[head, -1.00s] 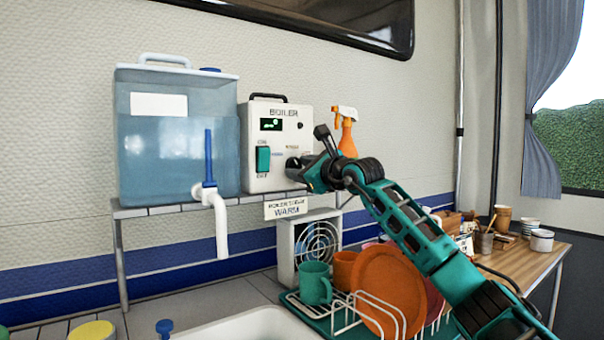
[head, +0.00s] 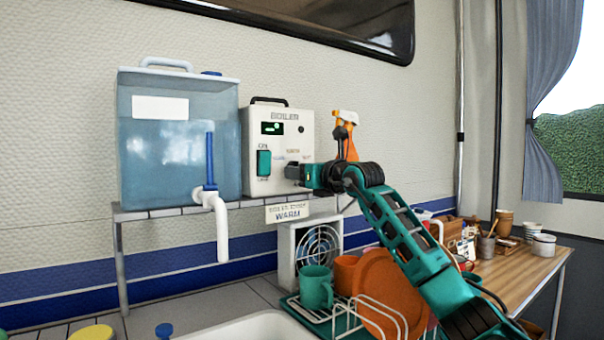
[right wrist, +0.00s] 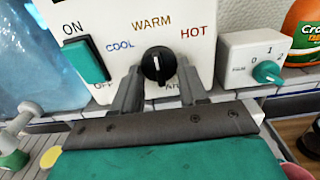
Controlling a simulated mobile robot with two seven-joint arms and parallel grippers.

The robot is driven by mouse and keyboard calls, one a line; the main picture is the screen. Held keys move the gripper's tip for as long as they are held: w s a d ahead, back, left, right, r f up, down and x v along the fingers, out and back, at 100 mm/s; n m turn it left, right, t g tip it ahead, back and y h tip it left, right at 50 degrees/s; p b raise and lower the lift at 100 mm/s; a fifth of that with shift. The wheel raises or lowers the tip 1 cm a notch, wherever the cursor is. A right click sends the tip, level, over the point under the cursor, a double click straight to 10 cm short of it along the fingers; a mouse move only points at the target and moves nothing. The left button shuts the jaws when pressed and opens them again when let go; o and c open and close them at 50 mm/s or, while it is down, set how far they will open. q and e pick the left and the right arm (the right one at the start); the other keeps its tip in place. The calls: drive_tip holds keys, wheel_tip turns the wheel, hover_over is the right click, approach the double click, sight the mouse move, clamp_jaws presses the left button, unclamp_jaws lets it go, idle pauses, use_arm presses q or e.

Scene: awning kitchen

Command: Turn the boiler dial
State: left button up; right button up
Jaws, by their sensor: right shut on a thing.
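The boiler (head: 278,130) is a white box with a lit green display and a teal switch on its front. Its black dial (right wrist: 157,62) shows in the right wrist view, under the printed words COOL, WARM and HOT. The dial's white mark points roughly up, toward WARM. My right gripper (head: 294,172) is at the lower right of the boiler front and hides the dial in the head view. In the right wrist view its two fingers (right wrist: 160,76) are shut on the dial, one on each side. My left gripper is not in view.
A blue water tank (head: 160,165) with a white tap stands left of the boiler on the same shelf. A small white box with a teal knob (right wrist: 267,71) and an orange spray bottle (head: 349,148) are to the right. A dish rack with an orange plate (head: 375,285) is below my arm.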

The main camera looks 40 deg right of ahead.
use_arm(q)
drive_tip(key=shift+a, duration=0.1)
use_arm(e)
drive_tip(key=o, duration=1)
drive_tip(key=shift+o, duration=0.2)
use_arm(q)
drive_tip(key=b, duration=0.1)
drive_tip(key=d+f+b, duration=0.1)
drive_tip(key=b, duration=0.1)
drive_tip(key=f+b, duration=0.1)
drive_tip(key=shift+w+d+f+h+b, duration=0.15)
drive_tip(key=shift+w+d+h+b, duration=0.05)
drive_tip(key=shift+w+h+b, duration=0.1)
use_arm(e)
drive_tip(key=s+a, duration=0.1)
drive_tip(key=s, duration=1.2)
drive_tip(key=shift+a, duration=0.2)
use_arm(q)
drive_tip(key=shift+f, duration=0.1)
use_arm(e)
drive_tip(key=shift+w, duration=0.1)
